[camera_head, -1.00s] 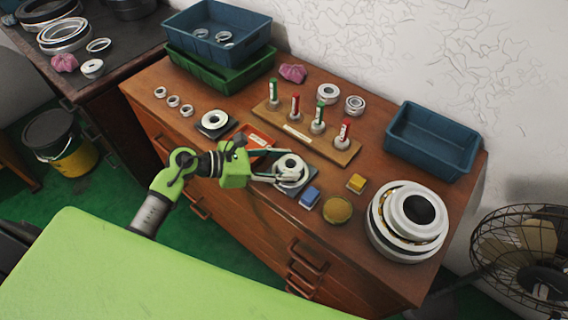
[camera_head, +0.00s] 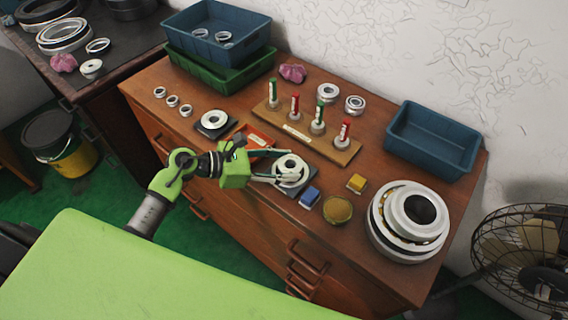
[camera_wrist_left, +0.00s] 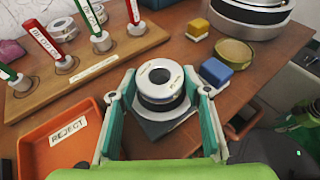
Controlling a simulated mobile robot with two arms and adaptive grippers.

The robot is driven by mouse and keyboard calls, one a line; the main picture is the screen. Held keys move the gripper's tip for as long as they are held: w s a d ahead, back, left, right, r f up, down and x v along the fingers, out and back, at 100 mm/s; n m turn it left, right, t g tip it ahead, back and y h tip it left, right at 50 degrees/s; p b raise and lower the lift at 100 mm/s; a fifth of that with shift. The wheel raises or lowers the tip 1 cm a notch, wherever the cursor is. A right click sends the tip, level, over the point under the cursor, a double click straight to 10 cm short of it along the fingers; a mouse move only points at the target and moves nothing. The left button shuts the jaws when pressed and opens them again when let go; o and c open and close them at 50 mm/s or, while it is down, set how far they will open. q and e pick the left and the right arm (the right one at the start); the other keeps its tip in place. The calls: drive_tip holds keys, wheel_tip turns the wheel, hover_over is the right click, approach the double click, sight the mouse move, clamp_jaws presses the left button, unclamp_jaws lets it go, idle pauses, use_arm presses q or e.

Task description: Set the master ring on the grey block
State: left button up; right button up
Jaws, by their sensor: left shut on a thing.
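The master ring (camera_head: 289,164), a white ring with small lettering on its top face, is between the fingers of my left gripper (camera_head: 283,168). In the left wrist view the ring (camera_wrist_left: 161,74) shows a dark band below its white top and a wider white rim under that. My left gripper (camera_wrist_left: 157,100) is shut on it, one finger on each side. The dark grey block (camera_head: 308,176) is directly below; its corner also shows in the wrist view (camera_wrist_left: 168,134). I cannot tell whether the ring touches the block. My right gripper is not in view.
An orange REJECT tray (camera_head: 256,139) and a pegged wooden board (camera_head: 320,146) stand close by. A blue block (camera_head: 309,197), a yellow block (camera_head: 356,183) and a round brass-coloured disc (camera_head: 338,209) lie to the right. Another dark plate with a ring (camera_head: 214,119) is to the left.

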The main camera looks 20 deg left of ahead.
use_arm(q)
drive_tip(key=shift+f+b, duration=0.6)
drive_tip(key=shift+f, duration=0.05)
drive_tip(key=o, duration=1.3)
drive_tip(key=shift+o, duration=1.3)
drive_tip(key=shift+f, duration=0.1)
drive_tip(key=shift+s, duration=0.1)
drive_tip(key=v, duration=1.2)
